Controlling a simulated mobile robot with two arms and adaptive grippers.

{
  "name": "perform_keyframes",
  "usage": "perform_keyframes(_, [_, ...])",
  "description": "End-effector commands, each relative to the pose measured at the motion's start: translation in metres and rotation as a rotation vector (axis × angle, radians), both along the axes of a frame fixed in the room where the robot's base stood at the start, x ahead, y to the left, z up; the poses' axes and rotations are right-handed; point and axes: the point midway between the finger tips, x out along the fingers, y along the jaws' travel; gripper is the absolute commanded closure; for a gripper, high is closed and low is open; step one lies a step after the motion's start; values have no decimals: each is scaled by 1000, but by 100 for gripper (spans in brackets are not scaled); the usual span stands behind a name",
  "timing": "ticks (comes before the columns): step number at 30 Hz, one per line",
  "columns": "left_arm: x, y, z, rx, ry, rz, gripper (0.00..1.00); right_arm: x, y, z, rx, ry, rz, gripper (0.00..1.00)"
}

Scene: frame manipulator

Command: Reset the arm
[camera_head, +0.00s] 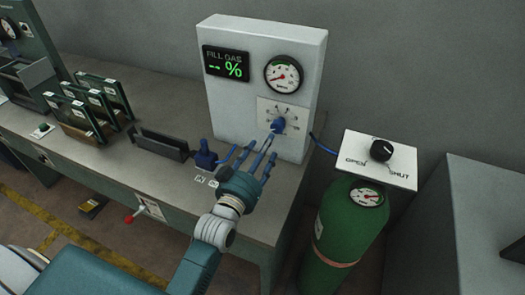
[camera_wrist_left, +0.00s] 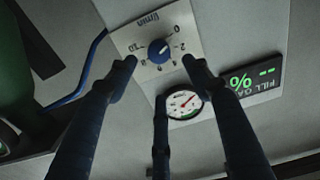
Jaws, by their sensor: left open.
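My left gripper (camera_head: 254,152) reaches in over the bench in front of the white panel box (camera_head: 222,110). Its long dark fingers are spread open and empty. A blue knob (camera_head: 278,125) sits on a dial plate on the box, just beyond the fingertips. In the left wrist view the knob (camera_wrist_left: 159,48) appears between and beyond the open fingers (camera_wrist_left: 160,70), apparently not gripped. Whether any fingertip touches the plate is unclear. My right gripper is not in view.
The box carries a display (camera_head: 226,65) and a gauge (camera_head: 284,74). A green cylinder (camera_head: 345,230) stands right, below an OPEN/SHUT valve panel (camera_head: 402,158). A blue device (camera_head: 206,156), a dark tray (camera_head: 160,144) and upright frames (camera_head: 75,118) are on the bench (camera_head: 150,92).

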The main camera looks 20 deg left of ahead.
Motion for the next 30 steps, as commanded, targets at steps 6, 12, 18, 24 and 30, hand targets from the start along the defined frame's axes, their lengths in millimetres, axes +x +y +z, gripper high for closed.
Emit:
perform_keyframes(6, [-8,0,1,0,-1,-1,50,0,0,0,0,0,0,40])
perform_keyframes(12, [-7,0,1,0,-1,-1,50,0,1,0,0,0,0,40])
perform_keyframes(18, [-7,0,0,1,2,-1,50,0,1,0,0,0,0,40])
perform_keyframes(24, [-27,-6,-31,38,157,-31,50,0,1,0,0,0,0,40])
perform_keyframes(30, [-99,-14,-99,127,538,-97,50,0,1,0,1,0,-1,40])
